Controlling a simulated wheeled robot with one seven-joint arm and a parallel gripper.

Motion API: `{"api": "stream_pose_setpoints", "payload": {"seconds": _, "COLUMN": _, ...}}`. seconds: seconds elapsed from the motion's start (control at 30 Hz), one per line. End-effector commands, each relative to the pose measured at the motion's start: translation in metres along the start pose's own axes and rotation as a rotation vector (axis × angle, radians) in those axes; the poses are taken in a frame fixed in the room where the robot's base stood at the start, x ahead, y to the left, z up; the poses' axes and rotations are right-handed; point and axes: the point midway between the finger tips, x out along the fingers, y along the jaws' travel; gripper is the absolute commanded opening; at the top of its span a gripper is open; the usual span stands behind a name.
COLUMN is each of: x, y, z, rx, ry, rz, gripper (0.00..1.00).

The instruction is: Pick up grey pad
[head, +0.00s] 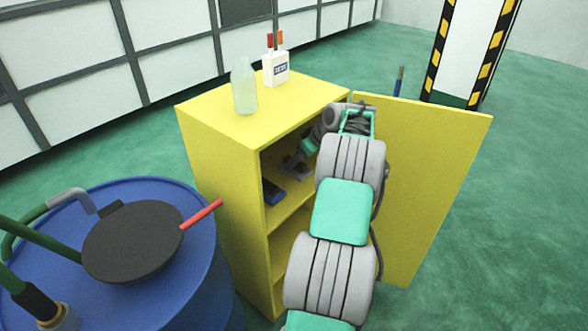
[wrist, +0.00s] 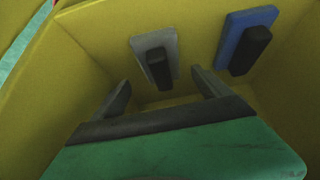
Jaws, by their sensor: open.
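The grey pad (wrist: 142,44) shows in the wrist view as a flat grey plate with a dark handle block on it. It lies inside the yellow cabinet, beyond and between the fingers of my gripper (wrist: 160,92). My gripper is open and nothing is between its fingertips; they look apart from the pad.
A blue pad (wrist: 240,30) with a dark handle lies right of the grey one; it shows in the head view (head: 272,191). The yellow cabinet (head: 222,190) has its door (head: 430,180) open at right. A bottle (head: 244,88) and white holder (head: 276,70) stand on top. A blue drum (head: 190,250) stands left.

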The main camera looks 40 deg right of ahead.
Motion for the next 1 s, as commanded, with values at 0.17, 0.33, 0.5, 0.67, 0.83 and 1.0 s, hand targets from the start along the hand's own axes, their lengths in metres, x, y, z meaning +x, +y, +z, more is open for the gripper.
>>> {"api": "stream_pose_setpoints", "payload": {"seconds": 0.17, "x": 0.034, "y": -0.004, "z": 0.001, "rx": -0.002, "ry": -0.001, "rz": -0.004, "gripper": 0.87}}
{"api": "stream_pose_setpoints", "payload": {"seconds": 0.33, "x": 0.046, "y": -0.003, "z": 0.0, "rx": -0.002, "ry": -0.001, "rz": -0.002, "gripper": 0.87}}
{"api": "stream_pose_setpoints", "payload": {"seconds": 0.5, "x": 0.046, "y": -0.003, "z": 0.0, "rx": -0.002, "ry": -0.001, "rz": -0.003, "gripper": 0.83}}
{"api": "stream_pose_setpoints", "payload": {"seconds": 0.67, "x": 0.046, "y": -0.004, "z": 0.0, "rx": -0.003, "ry": -0.001, "rz": -0.003, "gripper": 0.7}}
{"api": "stream_pose_setpoints", "payload": {"seconds": 0.83, "x": 0.046, "y": -0.004, "z": -0.001, "rx": -0.003, "ry": -0.001, "rz": -0.003, "gripper": 0.56}}
{"api": "stream_pose_setpoints", "payload": {"seconds": 1.0, "x": 0.046, "y": -0.004, "z": -0.001, "rx": -0.003, "ry": -0.001, "rz": -0.003, "gripper": 0.42}}
